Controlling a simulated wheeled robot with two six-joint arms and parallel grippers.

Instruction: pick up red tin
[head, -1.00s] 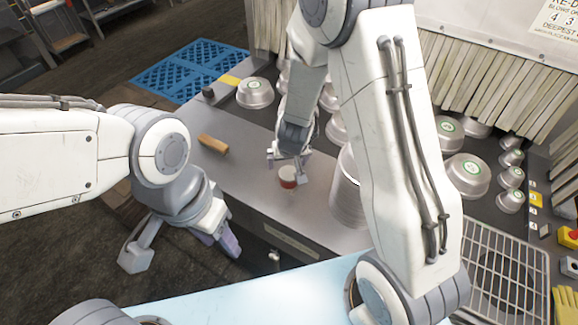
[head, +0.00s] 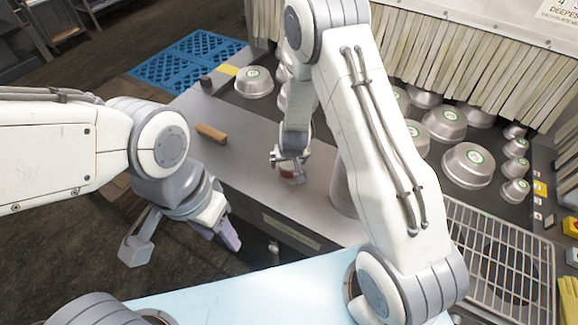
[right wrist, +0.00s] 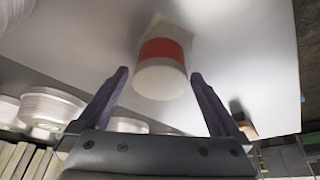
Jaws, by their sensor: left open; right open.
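The red tin (head: 291,171) stands on the grey counter, mostly covered by my right gripper (head: 289,162). In the right wrist view, the tin (right wrist: 162,50) shows a red band and white ends, between and just ahead of the open fingertips (right wrist: 159,76). Gaps show on both sides, so the fingers seem not to touch it. My left gripper (head: 230,236) is open and empty, low in front of the counter, away from the tin.
A stack of metal pans (head: 342,190) stands just right of the tin, partly behind my right arm. A brown block (head: 211,134) lies to its left. Several upturned pans (head: 467,165) and a wire rack (head: 490,250) are at the right. Clear counter surrounds the tin's left.

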